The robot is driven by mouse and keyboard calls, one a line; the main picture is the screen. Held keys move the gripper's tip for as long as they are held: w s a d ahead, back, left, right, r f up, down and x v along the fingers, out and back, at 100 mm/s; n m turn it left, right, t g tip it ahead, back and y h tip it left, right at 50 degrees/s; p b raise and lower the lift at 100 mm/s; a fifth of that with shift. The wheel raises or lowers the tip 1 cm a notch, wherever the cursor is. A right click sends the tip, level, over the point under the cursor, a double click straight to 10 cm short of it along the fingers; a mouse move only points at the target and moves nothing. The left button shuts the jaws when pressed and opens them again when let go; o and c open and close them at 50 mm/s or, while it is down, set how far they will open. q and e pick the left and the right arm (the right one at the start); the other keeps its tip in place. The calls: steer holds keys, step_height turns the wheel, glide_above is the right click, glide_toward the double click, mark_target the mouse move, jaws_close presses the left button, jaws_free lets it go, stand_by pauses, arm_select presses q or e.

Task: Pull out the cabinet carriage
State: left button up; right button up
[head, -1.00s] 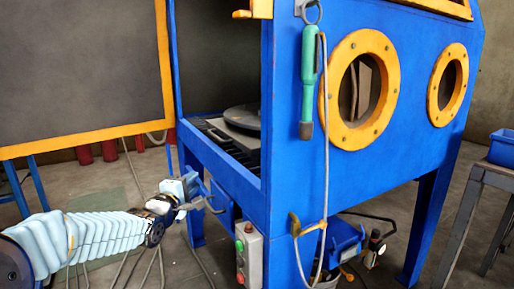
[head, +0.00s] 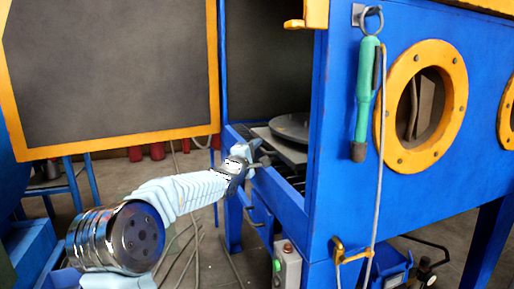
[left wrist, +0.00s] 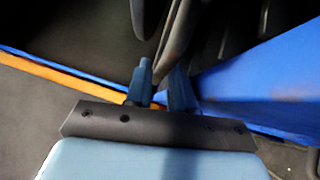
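The blue cabinet (head: 340,215) stands open on its left side. Inside it, the carriage (head: 281,147) is a flat grey plate bearing a dark round turntable (head: 292,124). My left gripper (head: 262,158) is at the open side, close to the carriage's near left end. In the left wrist view its two blue fingers (left wrist: 161,88) stand a little apart with a gap between them. A grey bar (left wrist: 177,38) lies just beyond the fingertips; I cannot tell whether they touch it. My right gripper is not in view.
The open door (head: 110,75) with an orange frame stands at the left. A blue sill (head: 277,198) runs along the opening. A control box (head: 287,268) and a blue handle-like fitting (head: 256,215) are below it. A green tool (head: 365,95) hangs on the cabinet's front.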

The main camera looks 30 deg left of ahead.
arm_select(q)
steer(key=shift+w, duration=0.15)
steer(key=shift+c, duration=0.3)
jaws_close()
